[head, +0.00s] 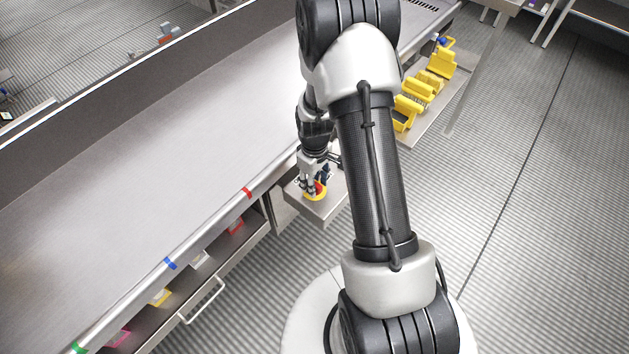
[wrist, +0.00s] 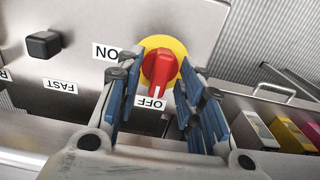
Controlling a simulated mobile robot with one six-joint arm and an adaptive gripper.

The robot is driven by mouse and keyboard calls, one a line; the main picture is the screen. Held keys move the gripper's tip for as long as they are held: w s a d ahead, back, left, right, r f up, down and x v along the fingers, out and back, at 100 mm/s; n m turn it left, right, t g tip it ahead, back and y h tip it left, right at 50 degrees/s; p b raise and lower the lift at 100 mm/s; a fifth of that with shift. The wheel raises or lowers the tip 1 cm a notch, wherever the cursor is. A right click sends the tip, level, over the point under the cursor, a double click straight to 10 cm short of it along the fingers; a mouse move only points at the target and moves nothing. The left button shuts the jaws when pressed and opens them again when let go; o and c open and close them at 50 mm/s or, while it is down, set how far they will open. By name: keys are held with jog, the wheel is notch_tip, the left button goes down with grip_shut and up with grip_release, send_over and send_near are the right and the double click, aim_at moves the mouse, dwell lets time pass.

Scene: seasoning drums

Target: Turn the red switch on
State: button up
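The red switch (wrist: 160,68) is a red knob on a round yellow plate (wrist: 178,48) on a grey metal panel. Its white-marked end points down to the OFF label (wrist: 150,103); the ON label (wrist: 105,52) is at its upper left. In the head view the red switch (head: 319,187) is partly hidden by my gripper (head: 314,178), which is right at it. In the wrist view my gripper (wrist: 157,82) is open, with blue-padded fingers on both sides of the knob and gaps beside it. I cannot tell whether the fingertips touch the yellow plate.
A black knob (wrist: 43,45) with a FAST label (wrist: 60,86) is on the same panel. Open bins with coloured items (wrist: 290,135) are at the right in the wrist view. A long metal table (head: 150,150) lies left of my arm. Yellow parts (head: 408,110) sit on a far shelf.

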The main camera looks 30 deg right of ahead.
grip_shut()
jog(key=shift+m, duration=0.3)
dwell(0.3)
jog(key=m, duration=0.3)
jog(key=shift+m, duration=0.3)
jog(key=m, duration=0.4)
jog(key=shift+m, duration=0.3)
jog(key=m, duration=0.4)
jog(key=shift+m, duration=2.5)
